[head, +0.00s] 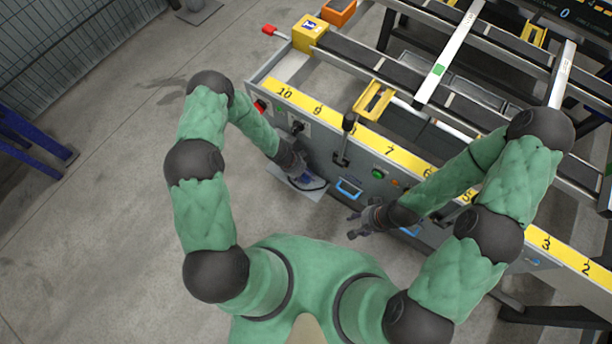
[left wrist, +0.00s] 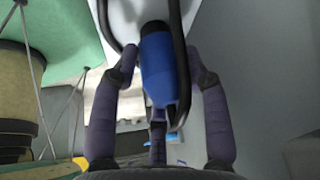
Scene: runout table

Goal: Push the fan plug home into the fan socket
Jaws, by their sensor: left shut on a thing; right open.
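The fan plug (left wrist: 160,68) is a blue, rounded body with a dark cable looping beside it. In the left wrist view it sits between the fingers of my left gripper (left wrist: 160,85), which is shut on it. The plug's far end points at a pale surface (left wrist: 128,12); I cannot tell whether it touches or enters a socket there. In the head view my left gripper (head: 306,176) is low beside the table's grey front panel, with a bit of blue at its fingers. The fan socket cannot be made out clearly. My right gripper (head: 358,224) is open and empty in front of the panel.
The grey front panel (head: 325,160) carries a black lever (head: 346,140), a green button (head: 378,173) and a blue handle (head: 348,188). A yellow numbered scale (head: 335,122) runs along its top edge.

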